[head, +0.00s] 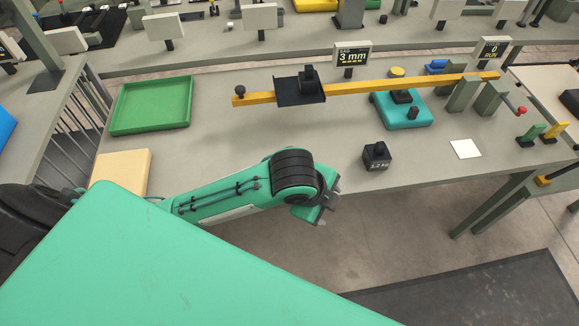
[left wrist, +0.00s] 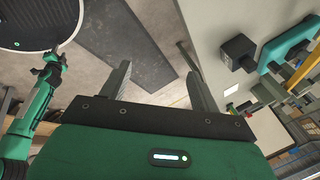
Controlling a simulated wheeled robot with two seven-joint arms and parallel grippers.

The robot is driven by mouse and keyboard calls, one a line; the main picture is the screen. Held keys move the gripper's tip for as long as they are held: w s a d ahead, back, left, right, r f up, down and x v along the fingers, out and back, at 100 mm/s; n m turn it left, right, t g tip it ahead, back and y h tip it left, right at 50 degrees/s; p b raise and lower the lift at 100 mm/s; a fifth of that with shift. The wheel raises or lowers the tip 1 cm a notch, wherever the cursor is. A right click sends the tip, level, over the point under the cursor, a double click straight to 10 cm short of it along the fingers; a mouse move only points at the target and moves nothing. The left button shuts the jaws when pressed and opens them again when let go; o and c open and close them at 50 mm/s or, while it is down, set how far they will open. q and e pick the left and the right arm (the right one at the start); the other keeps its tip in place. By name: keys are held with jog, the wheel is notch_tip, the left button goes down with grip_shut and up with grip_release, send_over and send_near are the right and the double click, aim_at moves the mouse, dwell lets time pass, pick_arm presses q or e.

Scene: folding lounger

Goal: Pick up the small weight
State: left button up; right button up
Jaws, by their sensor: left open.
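A small black weight (head: 377,157) with a knob on top and pale lettering on its front stands upright near the front edge of the grey table. In the left wrist view the weight (left wrist: 238,54) is at upper right, beyond and right of my fingers. My left gripper (head: 328,206) is in front of the table edge, left of the weight and nearer to me. It is open and empty; its two fingers (left wrist: 157,84) are spread apart in the left wrist view. My right gripper (left wrist: 49,68) seems to show at the left of that view, too small to judge.
A yellow beam (head: 420,84) crosses the table behind the weight, carrying a black tray with another dark weight (head: 308,80). A teal block (head: 405,120) stands behind the weight, a white card (head: 465,149) right of it. A green tray (head: 152,104) lies left.

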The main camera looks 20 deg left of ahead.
pick_arm(q)
jog(key=w+a+r+m+y, duration=0.4)
jog(key=w+a+m+y, duration=0.25)
jog(key=a+m, duration=0.4)
jog(key=shift+n+g+h, duration=0.3)
jog(key=shift+n+h, duration=0.05)
jog(key=shift+h, duration=0.1)
jog(key=x, duration=0.8)
jog(key=shift+w+a+r, duration=0.2)
jog(key=shift+w+a, duration=0.05)
jog(key=shift+a, duration=0.15)
jog(key=p+x, duration=0.1)
jog(key=x, duration=0.3)
jog(key=shift+w+a+f, duration=0.1)
jog(key=shift+a+f, duration=0.1)
jog(key=shift+f, duration=0.05)
jog(key=shift+w+a+f, duration=0.1)
jog(key=shift+w+f, duration=0.05)
jog(key=shift+f, duration=0.35)
jog(key=c, duration=1.4)
pick_arm(e)
jog(key=shift+s+a+r, duration=0.2)
jog(key=shift+s, duration=0.55)
